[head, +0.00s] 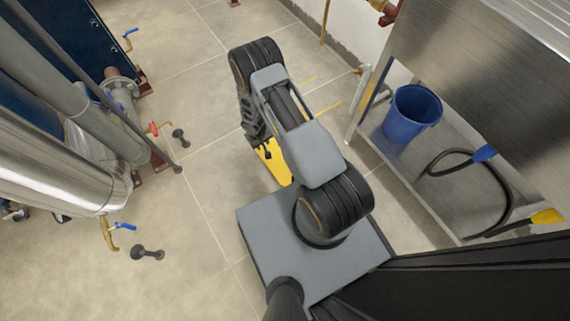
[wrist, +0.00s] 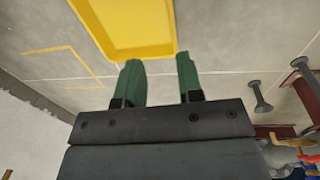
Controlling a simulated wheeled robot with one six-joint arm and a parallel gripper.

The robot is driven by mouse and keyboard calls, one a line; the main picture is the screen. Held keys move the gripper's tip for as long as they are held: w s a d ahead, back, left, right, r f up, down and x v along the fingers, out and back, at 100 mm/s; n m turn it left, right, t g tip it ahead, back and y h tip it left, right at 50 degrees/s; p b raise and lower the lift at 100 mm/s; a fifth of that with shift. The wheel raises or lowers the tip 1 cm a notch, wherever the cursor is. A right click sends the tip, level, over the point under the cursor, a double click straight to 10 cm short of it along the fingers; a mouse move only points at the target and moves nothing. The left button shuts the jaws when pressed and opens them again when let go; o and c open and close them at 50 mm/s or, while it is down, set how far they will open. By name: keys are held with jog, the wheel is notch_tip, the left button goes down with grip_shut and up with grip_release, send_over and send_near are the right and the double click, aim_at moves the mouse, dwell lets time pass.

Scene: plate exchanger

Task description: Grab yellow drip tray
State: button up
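The yellow drip tray (wrist: 128,48) lies at the top of the wrist view, with its rim just beyond my fingertips. In the head view a part of the yellow tray (head: 273,163) shows beside my arm, and the arm hides the rest. My gripper (wrist: 158,75) has two green fingers spread apart, with a gap between them and nothing in it. The fingertips are close to the tray's near rim; I cannot tell if they touch it. In the head view my arm hides most of the gripper.
A steel shelf (head: 425,185) at the right holds a blue bucket (head: 411,112) and a black hose (head: 505,195). Steel pipes (head: 60,170) with valves stand at the left. A dark dumbbell-shaped fitting (head: 147,254) is on the tiled floor. Yellow lines (wrist: 62,50) mark the floor.

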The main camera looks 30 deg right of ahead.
jog(key=shift+s+d+f+b, duration=0.25)
jog(key=shift+f+b, duration=1.2)
jog(key=shift+f, duration=2)
jog(key=shift+s+f+b, duration=0.5)
jog(key=shift+f+b, duration=0.95)
jog(key=shift+f, duration=2.05)
jog(key=shift+s+d+f+b, duration=0.25)
jog(key=shift+f+b, duration=1.2)
jog(key=shift+f, duration=2)
jog(key=shift+s+r, duration=0.1)
jog(key=shift+c, duration=0.3)
jog(key=shift+a, duration=0.1)
grip_shut()
